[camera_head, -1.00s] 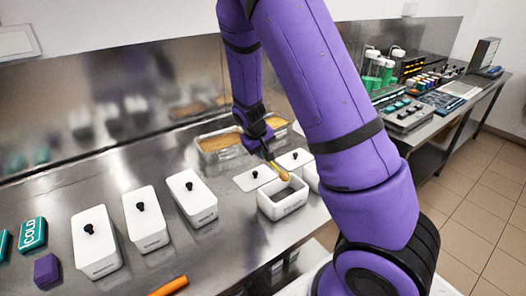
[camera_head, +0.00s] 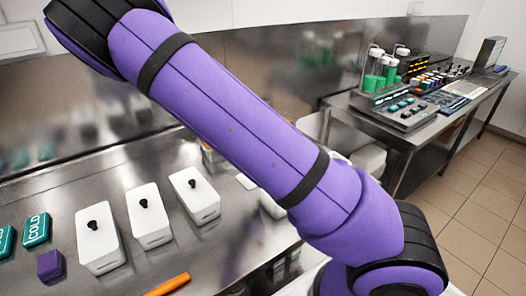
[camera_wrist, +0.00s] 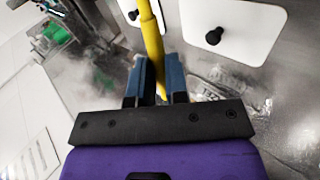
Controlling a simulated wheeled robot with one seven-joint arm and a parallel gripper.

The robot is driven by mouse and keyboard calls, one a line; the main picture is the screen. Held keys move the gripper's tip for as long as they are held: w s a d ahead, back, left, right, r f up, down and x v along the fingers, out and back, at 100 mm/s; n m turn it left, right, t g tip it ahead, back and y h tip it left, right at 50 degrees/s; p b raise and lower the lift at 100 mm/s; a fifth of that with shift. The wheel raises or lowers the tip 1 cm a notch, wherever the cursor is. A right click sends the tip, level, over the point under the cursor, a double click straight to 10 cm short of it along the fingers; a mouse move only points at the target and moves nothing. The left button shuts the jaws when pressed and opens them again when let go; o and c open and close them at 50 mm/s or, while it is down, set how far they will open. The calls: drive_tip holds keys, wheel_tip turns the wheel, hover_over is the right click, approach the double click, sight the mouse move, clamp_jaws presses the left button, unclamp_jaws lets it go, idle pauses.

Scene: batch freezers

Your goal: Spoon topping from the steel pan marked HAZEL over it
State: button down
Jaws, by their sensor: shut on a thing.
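My gripper (camera_wrist: 156,78) shows in the wrist view, its two blue fingers shut on the yellow handle of a spoon (camera_wrist: 151,32). The spoon's bowl end does not show. In the head view my purple arm crosses the picture and hides the gripper and the spoon. Only a sliver of a steel pan (camera_head: 211,158) shows beside the arm, and no HAZEL marking can be read. A white tub (camera_head: 271,206) is mostly hidden behind the arm; its inside is not visible.
Three white lidded tubs with black knobs, the nearest one being (camera_head: 100,240), stand in a row on the steel counter (camera_head: 75,190). A purple block (camera_head: 50,266), teal COLD blocks (camera_head: 36,231) and an orange stick (camera_head: 167,285) lie around them. A white lid (camera_wrist: 231,28) shows in the wrist view.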

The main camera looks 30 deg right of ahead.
drive_tip(key=shift+a+f+n+h, duration=0.1)
drive_tip(key=shift+a+f+h, duration=0.15)
drive_tip(key=shift+h, duration=1)
drive_tip(key=shift+a+f+n+h, duration=0.15)
drive_tip(key=shift+f+h, duration=0.25)
drive_tip(key=shift+h, duration=0.8)
drive_tip(key=shift+a+f+n+h, duration=0.1)
drive_tip(key=shift+a+f+h, duration=0.15)
drive_tip(key=shift+h, duration=1)
drive_tip(key=shift+f, duration=0.1)
